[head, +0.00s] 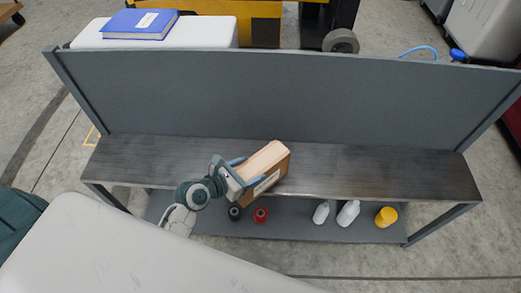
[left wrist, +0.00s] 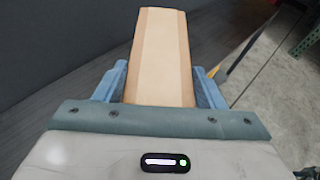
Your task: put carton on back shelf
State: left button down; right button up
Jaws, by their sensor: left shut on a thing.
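A brown cardboard carton (head: 268,167) with a pale label is at the middle of the dark shelf top (head: 380,172), near its front edge. My left gripper (head: 243,173) is shut on the carton, with blue fingers on both sides of it. In the left wrist view the carton (left wrist: 162,55) stretches away between the fingers (left wrist: 160,88). I cannot tell whether its underside touches the shelf. My right gripper is not in view.
A grey back panel (head: 280,95) rises behind the shelf. On the lower shelf stand a black item (head: 235,213), a red item (head: 261,215), white bottles (head: 348,213) and a yellow container (head: 386,217). The shelf top is clear on both sides. A blue book (head: 140,23) lies behind the panel.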

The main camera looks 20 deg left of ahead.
pick_arm(q)
jog(key=w+a+f, duration=0.1)
jog(key=w+f, duration=0.3)
jog(key=w, duration=0.6)
jog(key=shift+w+a+f+p, duration=0.2)
jog(key=shift+w+a+p, duration=0.1)
jog(key=shift+c, duration=1.9)
grip_release()
jog(key=shift+s+f, duration=0.1)
jog(key=shift+f, duration=0.05)
jog(key=shift+o, duration=0.3)
jog(key=v, duration=1.2)
